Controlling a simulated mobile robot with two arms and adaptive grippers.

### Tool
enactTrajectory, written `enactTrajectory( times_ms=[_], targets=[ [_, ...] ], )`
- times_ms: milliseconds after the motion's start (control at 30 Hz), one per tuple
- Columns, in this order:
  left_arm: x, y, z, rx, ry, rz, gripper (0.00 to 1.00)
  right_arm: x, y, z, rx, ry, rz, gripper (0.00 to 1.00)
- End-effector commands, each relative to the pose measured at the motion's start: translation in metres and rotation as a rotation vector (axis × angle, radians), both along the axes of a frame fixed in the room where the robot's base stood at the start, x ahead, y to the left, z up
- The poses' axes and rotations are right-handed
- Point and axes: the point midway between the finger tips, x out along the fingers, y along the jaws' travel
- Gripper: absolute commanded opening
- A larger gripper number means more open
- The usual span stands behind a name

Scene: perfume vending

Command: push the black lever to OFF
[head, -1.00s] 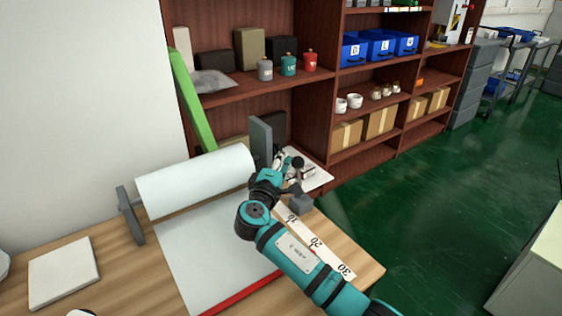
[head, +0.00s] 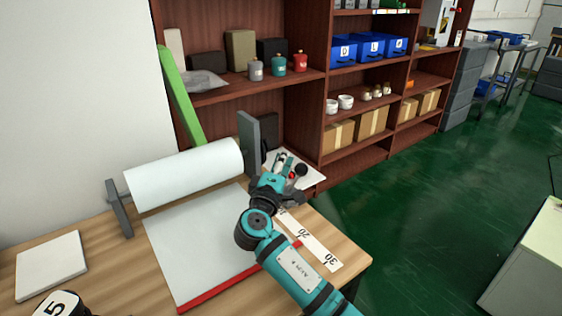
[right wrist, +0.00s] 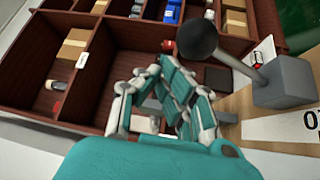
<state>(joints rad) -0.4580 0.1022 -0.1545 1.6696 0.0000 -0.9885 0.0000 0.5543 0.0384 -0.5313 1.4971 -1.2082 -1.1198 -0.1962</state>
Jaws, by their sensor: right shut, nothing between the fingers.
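The black lever shows in the right wrist view as a round black knob (right wrist: 197,38) on a grey stem that slants down right to a grey block (right wrist: 285,82). No OFF mark is readable. My left gripper is not in view.
A paper roll (head: 185,173) and a grey upright plate (head: 249,142) stand left of the gripper. A numbered white strip (head: 310,242) lies on the wooden table (head: 352,262). Brown shelves (head: 312,88) stand behind.

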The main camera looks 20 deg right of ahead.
Motion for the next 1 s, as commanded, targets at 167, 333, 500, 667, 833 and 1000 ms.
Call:
enactTrajectory(
  times_ms=[167, 333, 500, 667, 833, 1000],
  targets=[
    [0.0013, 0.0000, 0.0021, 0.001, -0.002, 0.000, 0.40, -0.0047, -0.0017, -0.0023, 0.001, 0.001, -0.001, 0.00],
    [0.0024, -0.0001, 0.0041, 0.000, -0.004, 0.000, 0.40, -0.0074, -0.0031, -0.0035, 0.001, 0.001, -0.002, 0.00],
    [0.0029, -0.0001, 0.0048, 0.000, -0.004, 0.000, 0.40, -0.0084, -0.0041, -0.0045, 0.000, 0.002, -0.004, 0.00],
    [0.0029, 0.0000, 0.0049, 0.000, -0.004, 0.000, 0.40, -0.0085, -0.0048, -0.0050, 0.000, 0.004, -0.006, 0.00],
    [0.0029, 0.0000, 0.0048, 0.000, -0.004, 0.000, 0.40, -0.0087, -0.0054, -0.0057, 0.001, 0.005, -0.008, 0.00],
    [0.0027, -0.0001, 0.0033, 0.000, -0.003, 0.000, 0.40, -0.0084, -0.0067, -0.0082, 0.000, 0.006, -0.009, 0.00]
  ],
)
